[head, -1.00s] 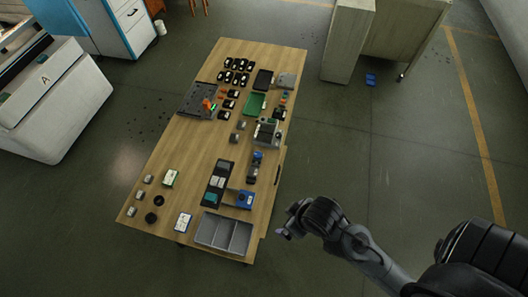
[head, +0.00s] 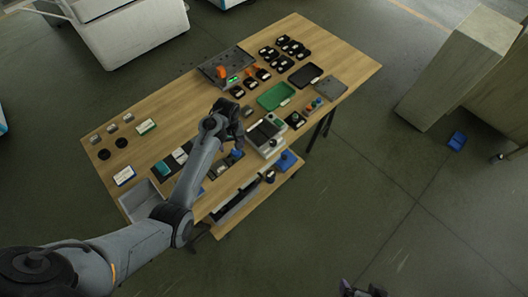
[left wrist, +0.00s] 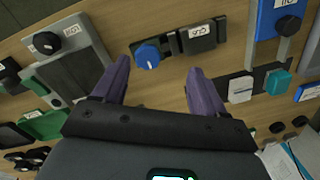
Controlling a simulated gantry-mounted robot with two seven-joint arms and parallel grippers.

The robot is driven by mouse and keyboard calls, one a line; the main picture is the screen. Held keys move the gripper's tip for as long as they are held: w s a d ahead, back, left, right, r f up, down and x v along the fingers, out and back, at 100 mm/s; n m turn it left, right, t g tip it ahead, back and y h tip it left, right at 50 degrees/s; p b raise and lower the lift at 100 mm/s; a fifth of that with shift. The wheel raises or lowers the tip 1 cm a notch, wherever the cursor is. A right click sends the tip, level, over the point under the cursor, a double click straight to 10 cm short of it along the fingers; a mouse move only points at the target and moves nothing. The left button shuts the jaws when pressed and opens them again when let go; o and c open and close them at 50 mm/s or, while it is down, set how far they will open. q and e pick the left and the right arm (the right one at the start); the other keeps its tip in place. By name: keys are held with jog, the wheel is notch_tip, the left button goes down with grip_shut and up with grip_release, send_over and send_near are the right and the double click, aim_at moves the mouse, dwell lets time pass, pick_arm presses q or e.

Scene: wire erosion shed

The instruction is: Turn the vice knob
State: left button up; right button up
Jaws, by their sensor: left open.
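The vice (left wrist: 185,44) is a dark block with a white label and a round blue knob (left wrist: 148,56) at one end, seen in the left wrist view. The knob also shows in the head view (head: 237,154), just below my left gripper (head: 236,139). In the left wrist view my left gripper (left wrist: 158,72) is open and empty, its purple fingers framing the knob from either side in the picture. Whether they touch it I cannot tell. My arm hides part of the vice in the head view. My right gripper (head: 361,290) shows only in part at the bottom edge, away from the table.
A grey device with a black knob (left wrist: 46,42) stands left of the vice in the left wrist view. A blue box (left wrist: 268,20) and a teal knob (left wrist: 278,82) are on the right. A green tray (head: 277,96) and a dark tray (head: 226,66) lie farther along the table.

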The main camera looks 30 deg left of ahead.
aim_at(236, 152)
pick_arm(q)
jog(key=shift+t, duration=0.4)
jog(key=w+f, duration=0.1)
jog(key=f, duration=0.1)
jog(key=f+b, duration=0.1)
jog(key=f, duration=0.1)
jog(key=w+a+f+b, duration=0.1)
jog(key=f, duration=0.2)
jog(key=shift+w, duration=0.35)
jog(key=shift+f, duration=0.8)
pick_arm(e)
jog(key=shift+s+a+f, duration=0.15)
jog(key=shift+a+f, duration=0.05)
jog(key=shift+f, duration=0.65)
jog(key=shift+s+a+f, duration=0.1)
jog(key=shift+a+f, duration=0.1)
jog(key=shift+f, duration=0.65)
pick_arm(q)
jog(key=shift+c, duration=0.5)
jog(key=c, duration=1)
pick_arm(e)
jog(key=shift+a, duration=0.1)
